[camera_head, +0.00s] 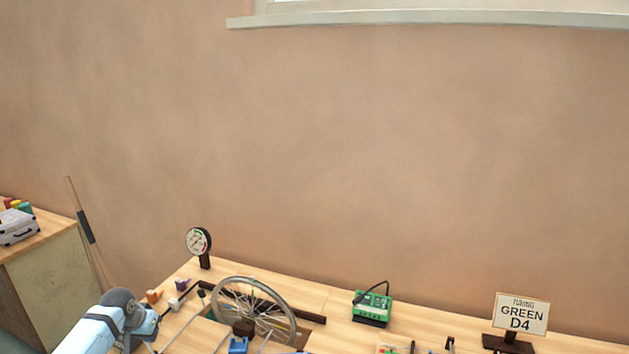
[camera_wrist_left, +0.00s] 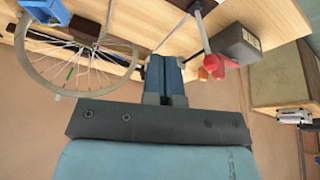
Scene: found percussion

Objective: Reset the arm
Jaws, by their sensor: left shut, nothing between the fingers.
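My left arm comes in at the lower left of the head view, a light blue link ending in a dark wrist. My left gripper (camera_head: 148,325) is at the workbench's (camera_head: 325,295) left end, left of the spoked wheel (camera_head: 287,300). In the left wrist view the gripper (camera_wrist_left: 165,66) shows its two blue-grey fingers together, shut and empty. The wheel (camera_wrist_left: 48,88) is at the upper left there, apart from the fingers. A grey rod with a red end piece (camera_wrist_left: 210,66) and a dark grey block (camera_wrist_left: 238,43) are right of the fingers. My right gripper is not in view.
A round dial gauge (camera_head: 198,242) stands at the bench's back left. A green device (camera_head: 372,307) and a "GREEN D4" sign (camera_head: 520,314) stand farther right. A side cabinet (camera_head: 50,280) and a leaning pole (camera_head: 88,232) are at the left. The space above the bench is clear.

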